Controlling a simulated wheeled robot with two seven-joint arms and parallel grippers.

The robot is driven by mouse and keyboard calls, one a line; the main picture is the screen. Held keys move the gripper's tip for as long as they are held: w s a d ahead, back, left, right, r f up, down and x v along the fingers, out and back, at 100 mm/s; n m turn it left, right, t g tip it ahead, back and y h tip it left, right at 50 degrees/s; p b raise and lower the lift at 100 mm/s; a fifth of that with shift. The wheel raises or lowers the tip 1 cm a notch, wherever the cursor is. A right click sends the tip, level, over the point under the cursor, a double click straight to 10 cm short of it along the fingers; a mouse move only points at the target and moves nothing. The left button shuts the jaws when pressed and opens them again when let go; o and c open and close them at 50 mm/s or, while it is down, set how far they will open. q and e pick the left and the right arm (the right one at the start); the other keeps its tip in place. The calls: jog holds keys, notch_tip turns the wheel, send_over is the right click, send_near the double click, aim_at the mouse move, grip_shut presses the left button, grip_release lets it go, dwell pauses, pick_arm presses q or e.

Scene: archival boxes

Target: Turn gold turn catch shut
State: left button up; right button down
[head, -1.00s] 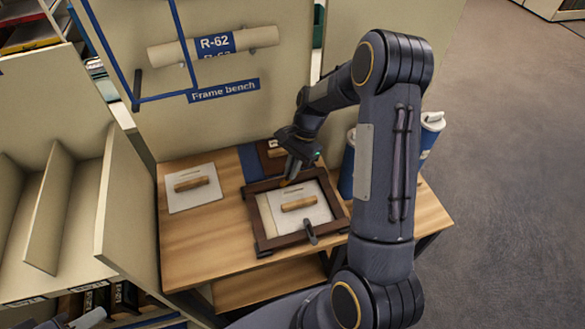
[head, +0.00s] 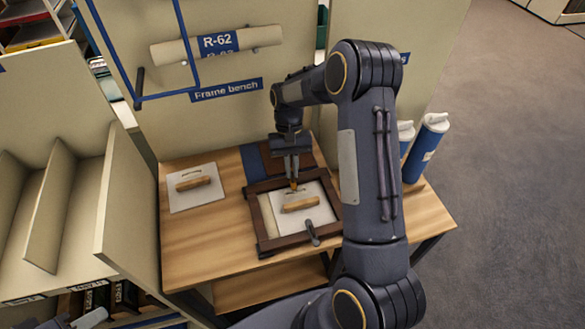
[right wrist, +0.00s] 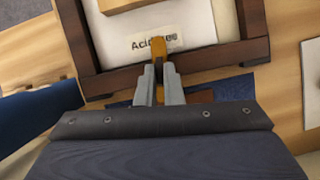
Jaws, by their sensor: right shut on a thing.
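The dark wooden frame (head: 262,220) lies flat on the bench, with a pale backing panel (head: 318,216) and a wooden handle block inside it. The gold turn catch (right wrist: 159,72) sits at the frame's far rail in the head view; it also shows there as a small orange spot (head: 294,186). My right gripper (head: 292,178) points down at that rail, its fingers (right wrist: 159,90) shut on the gold catch. The catch's tip reaches over the rail to the panel edge. A dark catch (head: 312,232) sits on the near rail. A grey tip of my left gripper (head: 90,319) shows at the bottom left, its jaws unclear.
A white panel with a wooden handle (head: 208,196) lies left on the wooden bench (head: 190,250). Blue bottles (head: 427,150) stand at the right. A shelf divider (head: 128,215) rises at the left. A label on the panel (right wrist: 155,42) is partly readable.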

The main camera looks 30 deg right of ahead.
jog(key=shift+w+a+n+h, duration=0.1)
jog(key=shift+n+h, duration=0.3)
jog(key=shift+n, duration=0.4)
jog(key=c, duration=1.6)
grip_release()
jog(key=shift+o, duration=0.2)
jog(key=v, duration=0.7)
jog(key=shift+r+b, duration=0.4)
jog(key=shift+b, duration=0.05)
jog(key=shift+w, duration=0.15)
